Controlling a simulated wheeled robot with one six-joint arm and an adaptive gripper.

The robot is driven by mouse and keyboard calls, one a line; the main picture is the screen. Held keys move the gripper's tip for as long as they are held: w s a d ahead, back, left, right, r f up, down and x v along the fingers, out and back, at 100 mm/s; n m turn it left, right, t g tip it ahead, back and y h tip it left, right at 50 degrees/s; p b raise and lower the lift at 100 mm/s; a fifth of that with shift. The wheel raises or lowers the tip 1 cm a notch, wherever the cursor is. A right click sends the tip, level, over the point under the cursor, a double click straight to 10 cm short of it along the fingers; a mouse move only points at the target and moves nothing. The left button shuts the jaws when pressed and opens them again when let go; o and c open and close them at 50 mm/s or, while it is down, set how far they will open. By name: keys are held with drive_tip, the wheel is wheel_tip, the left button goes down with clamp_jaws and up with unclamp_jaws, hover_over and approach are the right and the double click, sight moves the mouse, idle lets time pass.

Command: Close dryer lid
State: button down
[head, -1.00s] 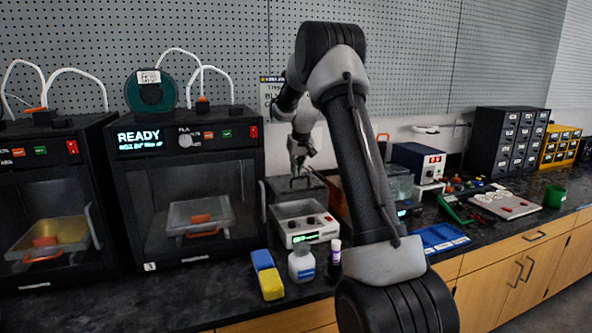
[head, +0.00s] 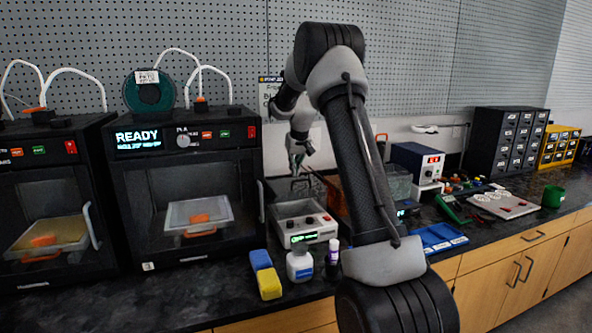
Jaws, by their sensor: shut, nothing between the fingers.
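My gripper (head: 296,172) is shut and empty, above the back part of the machine. It is small in view, and I cannot tell whether it touches the dark panel. My arm hides what lies just right of the machine.
Two black 3D printers (head: 190,190) stand at left. A blue and yellow sponge pair (head: 265,274), a white bottle (head: 300,266) and a dark small bottle (head: 333,258) stand before the machine. A blue tray (head: 440,237) and a power supply (head: 418,163) are to the right.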

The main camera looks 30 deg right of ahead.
sight(297, 186)
drive_tip(key=shift+w+d+r, duration=0.1)
drive_tip(key=shift+w+r, duration=0.3)
drive_tip(key=shift+r, duration=0.3)
drive_tip(key=d+v, duration=0.1)
drive_tip(key=v, duration=0.8)
drive_tip(key=s+a+f+g, duration=0.2)
drive_tip(key=s+f, duration=0.3)
drive_tip(key=s, duration=0.1)
drive_tip(key=s+a+r, duration=0.1)
drive_tip(key=s+a, duration=0.4)
drive_tip(key=s, duration=0.7)
drive_tip(key=s+a+r+n+t, duration=0.1)
drive_tip(key=s+a, duration=0.3)
drive_tip(key=s, duration=0.8)
drive_tip(key=s+a+r+n+t, duration=0.1)
drive_tip(key=s+a, duration=0.4)
drive_tip(key=s, duration=0.7)
drive_tip(key=shift+s+a+r+y, duration=0.25)
drive_tip(key=shift+a+r+y, duration=0.15)
drive_tip(key=shift+r, duration=0.45)
